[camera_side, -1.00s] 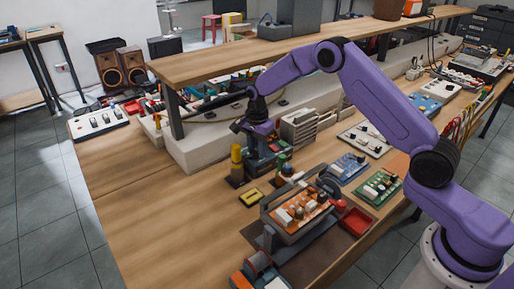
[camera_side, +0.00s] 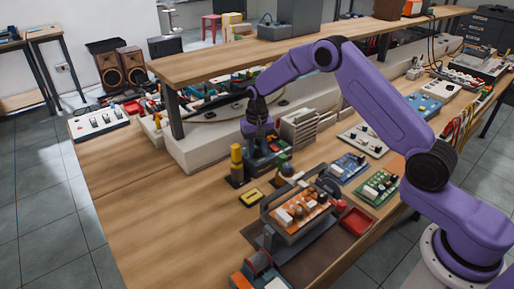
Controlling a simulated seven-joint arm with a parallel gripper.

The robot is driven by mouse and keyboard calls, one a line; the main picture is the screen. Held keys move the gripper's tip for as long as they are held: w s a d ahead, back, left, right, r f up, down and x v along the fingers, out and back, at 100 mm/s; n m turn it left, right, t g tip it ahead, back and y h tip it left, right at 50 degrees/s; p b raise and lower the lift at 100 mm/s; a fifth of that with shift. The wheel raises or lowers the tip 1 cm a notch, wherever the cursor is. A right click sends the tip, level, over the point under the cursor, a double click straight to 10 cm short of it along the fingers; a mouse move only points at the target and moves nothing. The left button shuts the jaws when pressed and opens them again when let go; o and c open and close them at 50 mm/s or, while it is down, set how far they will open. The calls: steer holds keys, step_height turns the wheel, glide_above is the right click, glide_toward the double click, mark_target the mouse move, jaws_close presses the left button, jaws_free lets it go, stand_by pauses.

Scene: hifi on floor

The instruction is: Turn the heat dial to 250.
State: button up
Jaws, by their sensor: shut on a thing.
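My gripper (camera_side: 262,143) points down at a small dark teal bench unit (camera_side: 268,163) in the middle of the wooden table. Its fingers are shut at the front and top of this unit, where they look closed on the heat dial. The dial itself is hidden by the fingers and too small to make out. No scale or number can be read, so I cannot tell its setting.
A yellow-topped holder (camera_side: 236,163) stands just left of the unit. A small yellow device (camera_side: 251,197) lies in front. A frame holding an orange circuit board (camera_side: 302,214) is close at the front right.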

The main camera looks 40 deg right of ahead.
mark_target(257, 151)
steer(key=shift+n, duration=2)
steer(key=o, duration=1)
steer(key=shift+o, duration=0.2)
steer(key=shift+r, duration=0.15)
step_height(257, 151, up, 17)
steer(key=shift+r, duration=0.15)
